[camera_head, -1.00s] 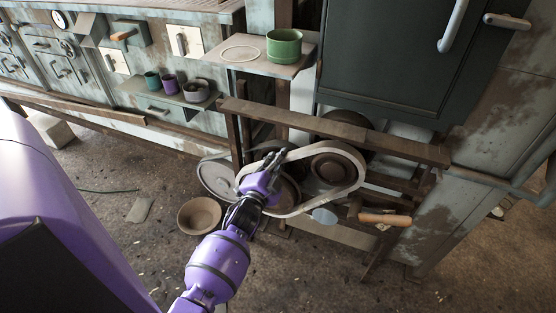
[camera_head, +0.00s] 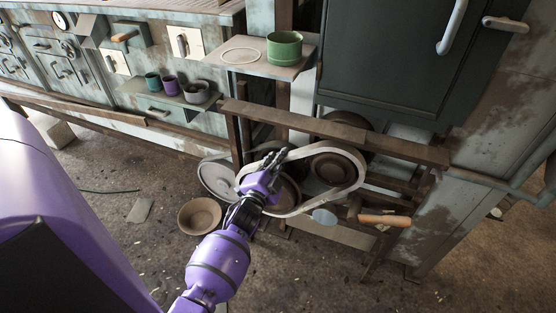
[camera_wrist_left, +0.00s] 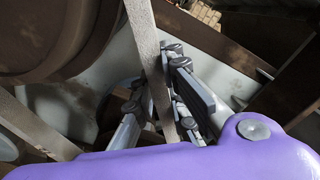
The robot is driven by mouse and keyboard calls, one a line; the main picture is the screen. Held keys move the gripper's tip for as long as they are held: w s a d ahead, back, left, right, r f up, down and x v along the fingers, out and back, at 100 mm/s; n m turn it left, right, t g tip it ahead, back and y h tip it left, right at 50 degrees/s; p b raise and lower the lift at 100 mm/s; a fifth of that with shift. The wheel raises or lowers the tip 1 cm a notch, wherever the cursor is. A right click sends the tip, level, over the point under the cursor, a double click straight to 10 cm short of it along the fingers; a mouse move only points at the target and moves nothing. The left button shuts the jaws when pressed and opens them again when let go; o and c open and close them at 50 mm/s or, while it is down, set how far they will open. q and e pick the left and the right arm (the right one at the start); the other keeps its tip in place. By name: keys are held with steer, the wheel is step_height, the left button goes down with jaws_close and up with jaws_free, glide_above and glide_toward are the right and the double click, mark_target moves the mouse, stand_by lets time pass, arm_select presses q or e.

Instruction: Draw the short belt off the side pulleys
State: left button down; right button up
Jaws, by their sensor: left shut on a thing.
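The short belt (camera_head: 357,178) is a pale grey loop around the two brown side pulleys on the wooden frame. The right pulley (camera_head: 331,168) shows inside the loop; the left pulley (camera_head: 287,192) is partly hidden behind my gripper. My left gripper (camera_head: 275,160) reaches in from the left at the belt's left part. In the left wrist view its fingers (camera_wrist_left: 170,105) stand on both sides of the belt's pale strip (camera_wrist_left: 150,60), shut on it. A large brown pulley (camera_wrist_left: 50,35) fills the upper left there. My right gripper is not in view.
A wooden beam (camera_head: 330,130) runs just above the belt. A shelf (camera_head: 262,67) with a green pot (camera_head: 284,48) is above it. A brown bowl (camera_head: 199,216) lies on the floor at left. An orange-handled tool (camera_head: 384,219) is at lower right. Open floor lies in front.

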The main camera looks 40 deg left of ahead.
arm_select(q)
steer(key=shift+s, duration=0.1)
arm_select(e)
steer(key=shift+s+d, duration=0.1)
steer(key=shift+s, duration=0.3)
arm_select(q)
steer(key=shift+s+d+r+p, duration=0.1)
steer(key=shift+s+d+p, duration=0.2)
steer(key=shift+s, duration=0.35)
steer(key=p+v, duration=0.2)
steer(key=v, duration=0.6)
steer(key=shift+s, duration=0.2)
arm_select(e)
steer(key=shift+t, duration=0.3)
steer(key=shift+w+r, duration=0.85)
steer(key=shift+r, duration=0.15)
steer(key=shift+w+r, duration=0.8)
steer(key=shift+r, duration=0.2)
arm_select(q)
steer(key=shift+a, duration=0.1)
steer(key=p+v, duration=0.2)
steer(key=v, duration=0.7)
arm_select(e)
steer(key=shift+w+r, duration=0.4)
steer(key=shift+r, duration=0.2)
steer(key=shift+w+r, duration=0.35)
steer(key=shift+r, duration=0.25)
